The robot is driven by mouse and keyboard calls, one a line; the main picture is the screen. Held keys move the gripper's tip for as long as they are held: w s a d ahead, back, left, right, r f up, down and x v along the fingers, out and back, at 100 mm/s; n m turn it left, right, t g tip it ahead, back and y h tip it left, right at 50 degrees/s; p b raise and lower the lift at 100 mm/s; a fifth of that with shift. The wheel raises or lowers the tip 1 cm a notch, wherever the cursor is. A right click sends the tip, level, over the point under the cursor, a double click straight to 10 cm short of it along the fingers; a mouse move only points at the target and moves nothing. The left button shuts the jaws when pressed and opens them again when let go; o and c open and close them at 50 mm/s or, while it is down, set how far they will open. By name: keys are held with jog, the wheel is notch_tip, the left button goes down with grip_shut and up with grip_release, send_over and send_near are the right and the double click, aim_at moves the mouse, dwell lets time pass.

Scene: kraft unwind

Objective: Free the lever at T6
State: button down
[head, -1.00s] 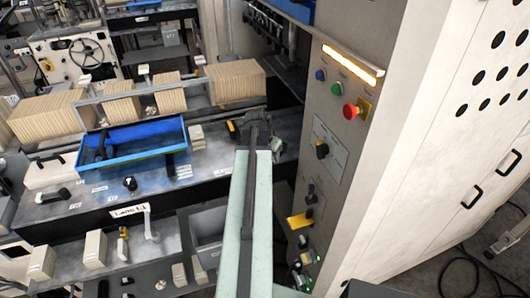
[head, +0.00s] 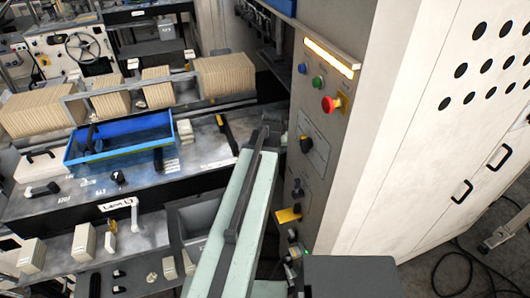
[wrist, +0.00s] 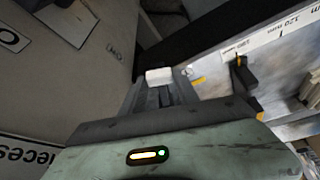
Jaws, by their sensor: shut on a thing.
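My gripper (wrist: 160,92) is shut on a small white block (wrist: 158,76) in the wrist view. In the head view my arm reaches to the dark gap beside the grey control panel, and the held block cannot be made out there. A black lever (head: 227,135) stands on the grey deck left of my gripper; a black lever (wrist: 243,72) also shows right of my fingers in the wrist view.
The control panel (head: 313,140) with a red button (head: 330,104) and yellow-backed parts rises close right of my arm. White cabinet doors (head: 470,130) stand beyond. Kraft stacks (head: 225,78) line the back of the deck. A cable (head: 470,262) lies on the floor at right.

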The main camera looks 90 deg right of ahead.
jog(key=shift+s, duration=0.15)
jog(key=c, duration=0.9)
grip_release()
jog(key=p+v, duration=0.7)
jog(key=shift+s+a+r, duration=0.1)
jog(key=shift+r, duration=0.3)
